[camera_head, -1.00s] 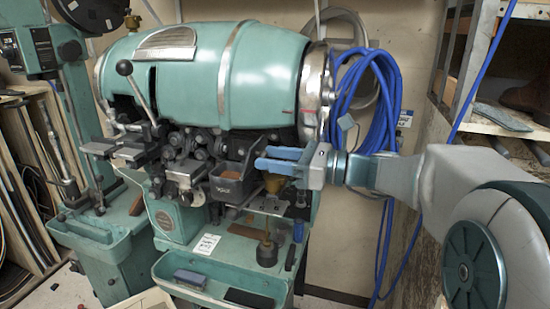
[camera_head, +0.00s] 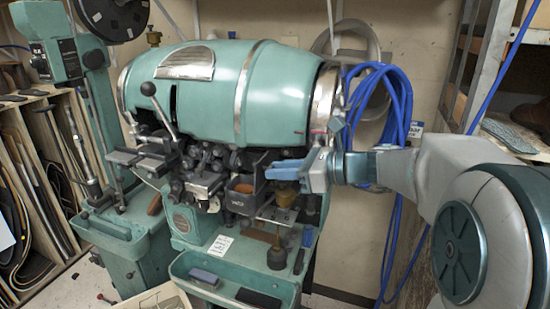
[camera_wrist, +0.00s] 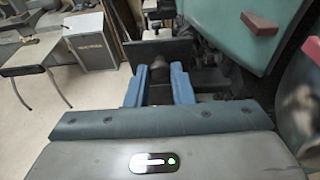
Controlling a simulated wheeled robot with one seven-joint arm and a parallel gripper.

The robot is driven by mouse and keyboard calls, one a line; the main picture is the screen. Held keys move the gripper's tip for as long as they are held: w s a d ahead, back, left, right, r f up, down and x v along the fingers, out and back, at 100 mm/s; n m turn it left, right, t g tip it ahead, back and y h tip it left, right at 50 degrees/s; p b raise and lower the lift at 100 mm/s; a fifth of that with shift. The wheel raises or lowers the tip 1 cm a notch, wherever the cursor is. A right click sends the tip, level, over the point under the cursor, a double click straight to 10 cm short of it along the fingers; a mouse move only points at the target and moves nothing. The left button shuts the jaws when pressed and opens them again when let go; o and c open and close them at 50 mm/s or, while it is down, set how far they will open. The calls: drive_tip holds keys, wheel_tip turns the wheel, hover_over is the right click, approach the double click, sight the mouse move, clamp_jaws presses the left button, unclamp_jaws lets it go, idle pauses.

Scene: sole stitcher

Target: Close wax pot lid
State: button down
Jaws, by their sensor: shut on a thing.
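The wax pot (camera_head: 241,203) is a small dark box with a white label on the front of the green machine. Its top is open and brown wax shows inside. My gripper (camera_head: 272,169) reaches in from the right, just above and right of the pot. In the wrist view, its blue fingers (camera_wrist: 160,78) are shut on a dark round knob (camera_wrist: 160,70). Behind the knob stands a dark flat plate (camera_wrist: 182,50), which looks like the raised lid. The lid is hard to make out in the head view, close to the fingers.
The green stitcher's barrel (camera_head: 215,90) is above and behind the gripper. A brass-coloured part (camera_head: 286,194) sits right below the fingers. A lever with a black knob (camera_head: 148,89) stands at left. Blue hoses (camera_head: 390,100) hang behind my arm. A green tray (camera_head: 225,280) is below.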

drive_tip(key=shift+w+a+r+g+h+p, duration=0.2)
drive_tip(key=shift+r+h+p, duration=0.25)
drive_tip(key=shift+p, duration=0.75)
drive_tip(key=shift+w+a+r+g+h+p, duration=0.1)
drive_tip(key=shift+a+r+g+h+p, duration=0.35)
drive_tip(key=shift+p, duration=0.7)
drive_tip(key=shift+a+f+h+p, duration=0.2)
drive_tip(key=shift+h+p, duration=0.4)
drive_tip(key=shift+p, duration=0.5)
drive_tip(key=shift+w+f, duration=0.1)
drive_tip(key=c, duration=1.3)
unclamp_jaws()
drive_tip(key=shift+o, duration=0.2)
drive_tip(key=shift+d, duration=0.1)
drive_tip(key=b+v, duration=0.1)
drive_tip(key=v, duration=1.2)
drive_tip(key=shift+d+r+b, duration=0.25)
drive_tip(key=shift+b, duration=0.15)
